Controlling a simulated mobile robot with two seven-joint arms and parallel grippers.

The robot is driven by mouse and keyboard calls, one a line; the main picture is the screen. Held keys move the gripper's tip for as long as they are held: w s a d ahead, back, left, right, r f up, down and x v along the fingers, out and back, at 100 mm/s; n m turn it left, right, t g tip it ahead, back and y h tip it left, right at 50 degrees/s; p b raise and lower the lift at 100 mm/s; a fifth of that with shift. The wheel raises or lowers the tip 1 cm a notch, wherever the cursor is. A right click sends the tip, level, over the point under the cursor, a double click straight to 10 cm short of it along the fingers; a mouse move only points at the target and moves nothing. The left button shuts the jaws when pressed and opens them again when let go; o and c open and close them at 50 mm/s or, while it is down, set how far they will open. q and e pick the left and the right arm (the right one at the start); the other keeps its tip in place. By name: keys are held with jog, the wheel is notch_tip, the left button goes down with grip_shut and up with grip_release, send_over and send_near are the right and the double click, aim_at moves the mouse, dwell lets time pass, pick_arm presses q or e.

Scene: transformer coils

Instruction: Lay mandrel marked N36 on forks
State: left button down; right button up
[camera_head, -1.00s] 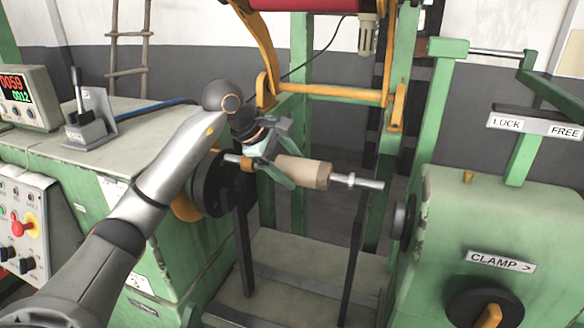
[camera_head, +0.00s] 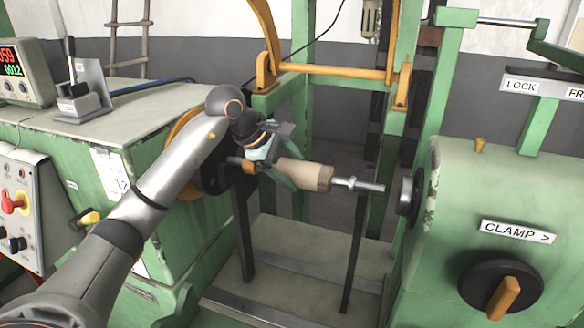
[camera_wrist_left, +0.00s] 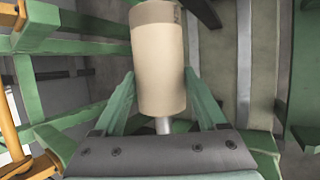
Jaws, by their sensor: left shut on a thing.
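The mandrel (camera_head: 312,177) is a tan cylinder on a metal shaft, held roughly level between the two machine heads. Its marking is not readable; a dark mark shows at its far edge in the wrist view. My left gripper (camera_head: 281,170) is shut on the mandrel, its green fingers on either side of it, also in the wrist view (camera_wrist_left: 163,98). The forks are two dark uprights, the left one (camera_head: 244,245) and the right one (camera_head: 354,255). The shaft's right end is close to the right fork's top; I cannot tell if they touch. My right gripper is out of view.
The green tailstock (camera_head: 455,200) with its CLAMP knob (camera_head: 500,287) stands right, its round face (camera_head: 408,195) just beyond the shaft end. The green headstock cabinet (camera_head: 70,150) stands left. A yellow bar (camera_head: 335,70) crosses behind and above.

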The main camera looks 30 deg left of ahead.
pick_arm(q)
jog(key=shift+r, duration=0.2)
jog(key=shift+f, duration=0.4)
dwell(0.4)
jog(key=shift+c, duration=0.5)
grip_release()
jog(key=shift+o, duration=0.5)
jog(key=shift+f, duration=0.2)
jog(key=v, duration=1.3)
jog(key=shift+b, duration=0.4)
